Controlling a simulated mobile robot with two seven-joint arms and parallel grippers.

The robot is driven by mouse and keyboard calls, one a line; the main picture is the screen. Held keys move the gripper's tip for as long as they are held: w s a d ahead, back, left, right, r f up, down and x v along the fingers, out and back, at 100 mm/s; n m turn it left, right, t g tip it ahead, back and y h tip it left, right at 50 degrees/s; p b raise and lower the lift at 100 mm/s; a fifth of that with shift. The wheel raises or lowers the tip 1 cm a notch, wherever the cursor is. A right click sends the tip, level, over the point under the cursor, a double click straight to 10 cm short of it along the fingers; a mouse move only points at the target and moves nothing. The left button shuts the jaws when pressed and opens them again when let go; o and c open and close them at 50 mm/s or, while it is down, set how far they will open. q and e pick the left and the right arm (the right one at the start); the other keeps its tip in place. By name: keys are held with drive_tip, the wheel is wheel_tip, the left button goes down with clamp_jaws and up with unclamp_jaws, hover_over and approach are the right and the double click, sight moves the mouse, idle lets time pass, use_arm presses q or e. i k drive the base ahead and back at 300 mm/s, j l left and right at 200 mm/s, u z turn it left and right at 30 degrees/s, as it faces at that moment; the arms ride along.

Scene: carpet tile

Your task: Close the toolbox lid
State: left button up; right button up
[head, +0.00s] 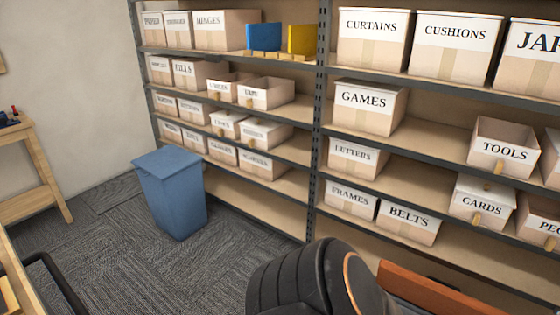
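I cannot make out a toolbox or its lid for certain in the head view. A cardboard box labelled TOOLS (505,147) stands on the right-hand shelving, with its top open as far as I can see. A black rounded part with an orange ring, at the bottom centre, looks like a link of my own arm. Neither of my grippers is in view.
Shelving with labelled boxes, such as one labelled GAMES (366,107), fills the back and right. A blue bin (172,195) stands on the grey carpet (110,250). A wooden table (25,150) with small dark and red items stands at left. Carpet around the bin is clear.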

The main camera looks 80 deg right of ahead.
sight(436, 296)
drive_tip(key=z, duration=3.05)
drive_tip(key=i+j+z, duration=0.1)
drive_tip(key=z, duration=1.2)
drive_tip(key=i+j, duration=0.15)
drive_tip(key=j, duration=0.2)
drive_tip(key=i+j, duration=0.15)
drive_tip(key=j, duration=0.15)
